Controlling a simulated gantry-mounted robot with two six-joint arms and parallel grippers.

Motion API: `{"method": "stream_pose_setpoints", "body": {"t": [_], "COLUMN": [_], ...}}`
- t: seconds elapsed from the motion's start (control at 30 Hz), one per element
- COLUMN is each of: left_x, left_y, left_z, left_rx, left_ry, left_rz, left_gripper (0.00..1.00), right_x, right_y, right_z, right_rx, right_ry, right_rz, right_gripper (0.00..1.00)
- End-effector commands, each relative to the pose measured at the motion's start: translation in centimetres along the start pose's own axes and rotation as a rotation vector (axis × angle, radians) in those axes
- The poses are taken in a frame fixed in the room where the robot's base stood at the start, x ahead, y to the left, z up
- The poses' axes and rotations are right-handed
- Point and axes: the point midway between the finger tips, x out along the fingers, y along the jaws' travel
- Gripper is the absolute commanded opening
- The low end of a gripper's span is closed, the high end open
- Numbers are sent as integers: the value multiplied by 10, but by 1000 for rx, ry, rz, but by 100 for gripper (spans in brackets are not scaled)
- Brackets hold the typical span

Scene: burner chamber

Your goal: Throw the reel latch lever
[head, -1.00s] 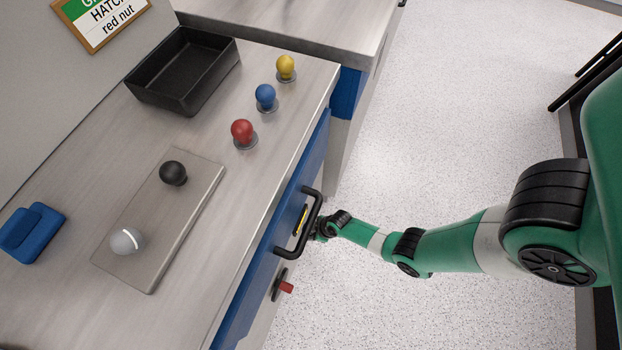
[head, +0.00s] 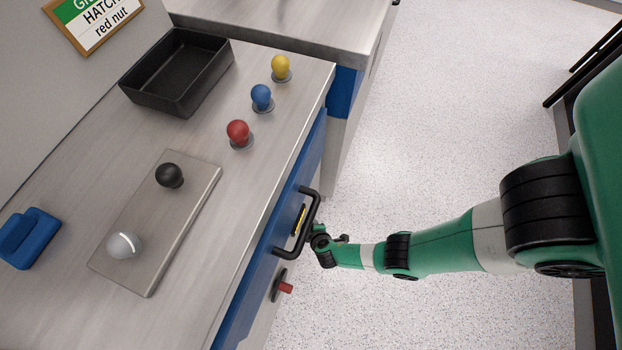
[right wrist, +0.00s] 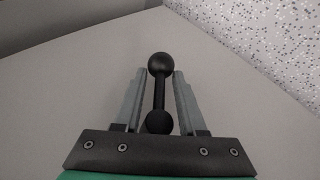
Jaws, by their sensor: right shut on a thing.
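In the right wrist view a black lever (right wrist: 160,95) with a ball at each end stands against a plain grey surface. My right gripper (right wrist: 159,73) has one finger on each side of it and is shut on it. The far ball shows just beyond the fingertips. In the head view my right arm reaches to the blue cabinet front, just below the black bar handle (head: 312,210). There its fingertips and the lever cannot be made out. My left gripper is in neither view.
A red-tipped part (head: 285,287) sticks out of the cabinet front below the handle. On the counter are red (head: 238,132), blue (head: 261,96) and yellow (head: 281,66) knobs, a black tray (head: 135,88), a plate with two knobs (head: 180,215) and a blue block (head: 30,240).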

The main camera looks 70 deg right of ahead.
Motion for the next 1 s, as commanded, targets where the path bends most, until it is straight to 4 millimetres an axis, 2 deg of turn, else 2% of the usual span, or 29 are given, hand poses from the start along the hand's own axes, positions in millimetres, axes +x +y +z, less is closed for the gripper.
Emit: {"method": "stream_pose_setpoints", "body": {"t": [0.53, 0.57, 0.7, 1.0], "left_x": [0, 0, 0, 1], "left_y": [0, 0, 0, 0], "left_z": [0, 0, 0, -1], "left_rx": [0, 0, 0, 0], "left_ry": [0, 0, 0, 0], "left_rz": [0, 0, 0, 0], "left_gripper": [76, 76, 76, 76], "right_x": [0, 0, 0, -2], "right_y": [2, 2, 2, 2], "right_z": [1, 1, 1, 1], "right_rx": [-12, -12, -12, -12], "right_ry": [-10, -10, -9, -8], "right_rz": [31, 31, 31, 30], "right_gripper": [0, 46, 70, 70]}}
